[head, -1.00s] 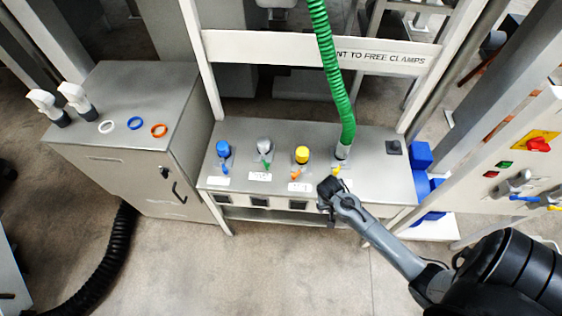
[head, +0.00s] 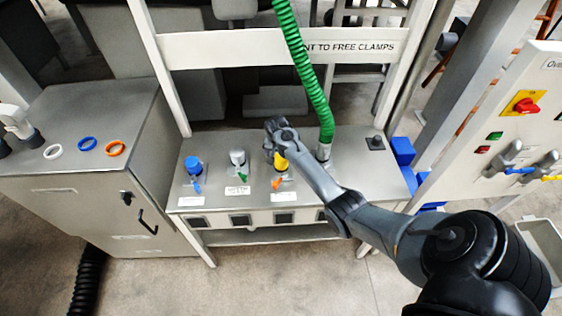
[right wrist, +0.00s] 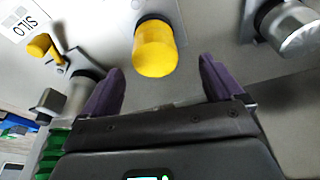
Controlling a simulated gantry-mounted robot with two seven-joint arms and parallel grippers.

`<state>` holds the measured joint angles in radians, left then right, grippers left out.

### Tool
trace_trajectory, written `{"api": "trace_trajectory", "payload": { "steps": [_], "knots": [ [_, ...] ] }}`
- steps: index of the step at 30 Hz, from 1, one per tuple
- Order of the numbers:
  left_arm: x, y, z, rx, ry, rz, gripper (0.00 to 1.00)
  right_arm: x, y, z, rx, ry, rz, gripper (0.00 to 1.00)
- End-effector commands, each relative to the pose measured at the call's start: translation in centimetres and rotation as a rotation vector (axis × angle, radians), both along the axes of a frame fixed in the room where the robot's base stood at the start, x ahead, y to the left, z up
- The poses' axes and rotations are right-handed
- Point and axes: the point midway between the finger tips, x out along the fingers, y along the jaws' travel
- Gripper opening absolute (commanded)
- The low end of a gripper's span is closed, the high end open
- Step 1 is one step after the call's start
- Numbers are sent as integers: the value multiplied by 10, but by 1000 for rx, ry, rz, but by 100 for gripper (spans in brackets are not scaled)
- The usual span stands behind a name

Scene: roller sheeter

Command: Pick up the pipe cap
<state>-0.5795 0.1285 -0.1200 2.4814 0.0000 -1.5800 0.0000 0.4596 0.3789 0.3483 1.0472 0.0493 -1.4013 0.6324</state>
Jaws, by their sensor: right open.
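A yellow pipe cap (head: 281,161) sits on a pipe stub on the metal bench, partly hidden by my right gripper (head: 277,127). A blue cap (head: 193,162) and a grey cap (head: 238,157) stand to its left. In the right wrist view, the yellow cap (right wrist: 156,48) is between and just beyond the two purple fingertips of my open, empty right gripper (right wrist: 162,75). I see no contact between them. The grey cap (right wrist: 296,28) shows at the right edge of that view. My left gripper is not in view.
A green hose (head: 313,80) rises from a pipe right of the yellow cap. An orange valve handle (head: 277,183) is in front of it. A cabinet with white, blue and orange rings (head: 115,149) stands left. A control panel (head: 510,130) stands right.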

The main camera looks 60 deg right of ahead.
Motion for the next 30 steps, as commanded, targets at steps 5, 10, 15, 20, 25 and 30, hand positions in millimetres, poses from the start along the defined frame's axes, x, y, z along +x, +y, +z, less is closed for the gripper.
{"api": "trace_trajectory", "payload": {
  "steps": [5,10,15,20,25,30],
  "knots": [
    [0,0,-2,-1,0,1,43,1,-3,-11,0,0,1,94],
    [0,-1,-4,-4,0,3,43,0,-6,-24,1,2,2,94],
    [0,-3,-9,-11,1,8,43,-2,-14,-46,0,2,2,94],
    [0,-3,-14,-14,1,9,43,0,-17,-59,1,1,1,94],
    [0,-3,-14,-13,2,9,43,1,-18,-61,0,0,2,94],
    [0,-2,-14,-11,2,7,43,0,-18,-61,0,0,2,89]
  ]
}}
